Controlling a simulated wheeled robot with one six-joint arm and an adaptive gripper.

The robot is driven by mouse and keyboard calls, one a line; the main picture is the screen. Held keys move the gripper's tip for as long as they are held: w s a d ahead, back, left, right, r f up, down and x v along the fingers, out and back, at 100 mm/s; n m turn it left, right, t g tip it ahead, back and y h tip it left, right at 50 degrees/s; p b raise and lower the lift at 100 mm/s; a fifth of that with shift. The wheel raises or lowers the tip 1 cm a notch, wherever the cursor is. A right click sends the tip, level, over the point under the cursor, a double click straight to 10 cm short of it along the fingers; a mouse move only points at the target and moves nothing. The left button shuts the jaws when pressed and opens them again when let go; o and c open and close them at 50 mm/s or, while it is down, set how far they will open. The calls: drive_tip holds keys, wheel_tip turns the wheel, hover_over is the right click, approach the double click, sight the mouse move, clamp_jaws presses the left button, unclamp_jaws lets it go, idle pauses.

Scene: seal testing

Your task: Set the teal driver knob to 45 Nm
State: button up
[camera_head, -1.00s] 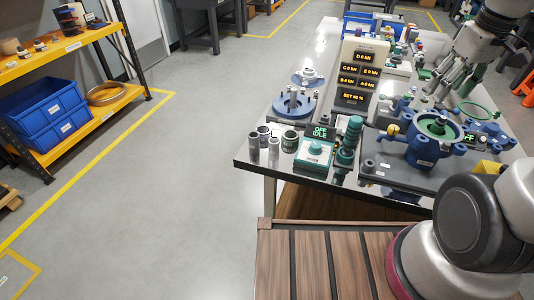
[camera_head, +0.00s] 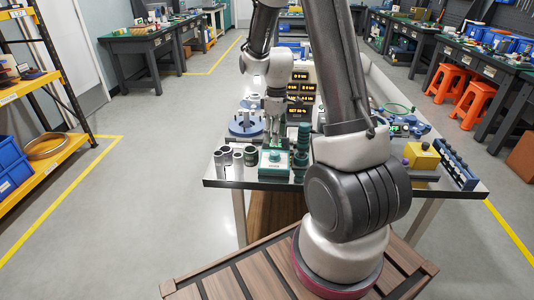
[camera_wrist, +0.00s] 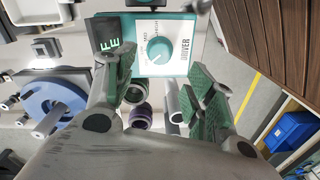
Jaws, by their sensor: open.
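The driver box (camera_head: 270,168) is a teal unit with a white top at the table's front edge. In the head view my gripper (camera_head: 274,138) points down above the box. The box's green-lit display (camera_wrist: 110,45) is partly hidden by the left finger.
Grey and dark cylinders (camera_head: 236,157) stand left of the box, and a teal stepped cylinder (camera_head: 301,152) stands close on its right. A blue flanged part (camera_head: 246,126) lies behind. An amber display tower (camera_head: 301,95) stands farther back. My arm hides much of the table's right half.

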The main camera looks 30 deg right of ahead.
sight(275, 153)
wheel_tip(275, 153, down, 7)
drive_tip(key=shift+s+f, duration=0.15)
drive_tip(key=shift+f, duration=0.05)
drive_tip(key=shift+c, duration=0.3)
drive_tip(key=c, duration=1)
